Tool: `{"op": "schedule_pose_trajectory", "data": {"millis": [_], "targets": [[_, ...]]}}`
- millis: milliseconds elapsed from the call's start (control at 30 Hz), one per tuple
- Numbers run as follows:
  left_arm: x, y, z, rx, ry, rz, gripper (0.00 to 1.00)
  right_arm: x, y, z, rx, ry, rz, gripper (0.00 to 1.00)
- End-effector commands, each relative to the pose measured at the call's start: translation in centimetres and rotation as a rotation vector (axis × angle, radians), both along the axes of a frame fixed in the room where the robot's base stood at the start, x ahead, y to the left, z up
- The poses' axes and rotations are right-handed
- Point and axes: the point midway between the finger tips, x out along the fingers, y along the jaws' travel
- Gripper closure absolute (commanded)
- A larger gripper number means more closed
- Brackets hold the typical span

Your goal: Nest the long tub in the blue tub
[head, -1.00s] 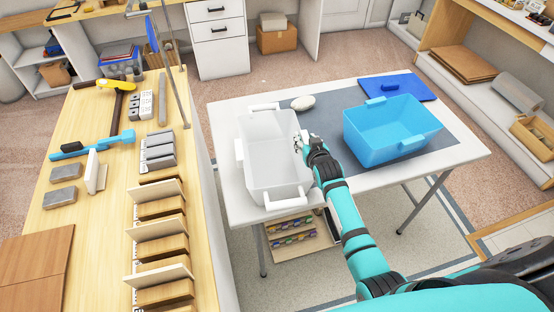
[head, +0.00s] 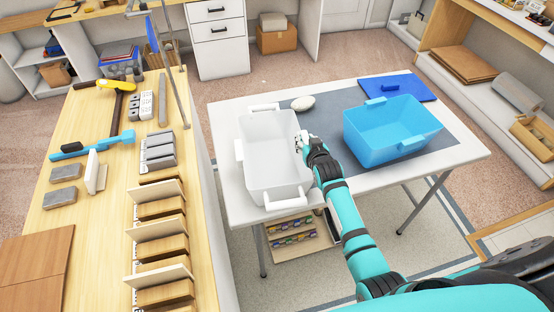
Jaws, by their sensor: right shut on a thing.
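The long tub (head: 270,155) is white and open-topped, with rounded handles at its ends. It stands upright on the left part of the white table. The blue tub (head: 388,133) is light blue, empty and open-topped, and stands on the grey mat to the right of the long tub, apart from it. My right gripper (head: 301,143) is at the right long side of the long tub and is shut on its rim; the fingertips are small and partly hidden. My left gripper is not in view.
A white oval object (head: 303,103) and a dark blue lid (head: 398,87) lie behind the tubs on the table. The grey mat (head: 350,99) is bare between the tubs. A wooden bench (head: 100,210) with tools and blocks stands close on the left.

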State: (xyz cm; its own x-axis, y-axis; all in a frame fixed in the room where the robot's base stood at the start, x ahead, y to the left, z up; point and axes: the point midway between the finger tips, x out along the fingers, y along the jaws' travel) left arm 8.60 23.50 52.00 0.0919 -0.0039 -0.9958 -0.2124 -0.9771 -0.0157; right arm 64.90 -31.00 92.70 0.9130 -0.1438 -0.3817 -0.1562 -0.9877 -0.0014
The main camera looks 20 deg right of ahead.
Motion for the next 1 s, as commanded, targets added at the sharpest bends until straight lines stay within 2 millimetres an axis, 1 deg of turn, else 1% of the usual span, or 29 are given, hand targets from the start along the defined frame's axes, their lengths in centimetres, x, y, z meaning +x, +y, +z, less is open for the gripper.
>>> {"op": "schedule_pose_trajectory", "data": {"millis": [1000], "targets": [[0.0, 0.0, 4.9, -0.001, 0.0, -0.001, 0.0, 0.0, 0.0, 5.0, 0.0, -0.001, 0.0, 1.0]]}}
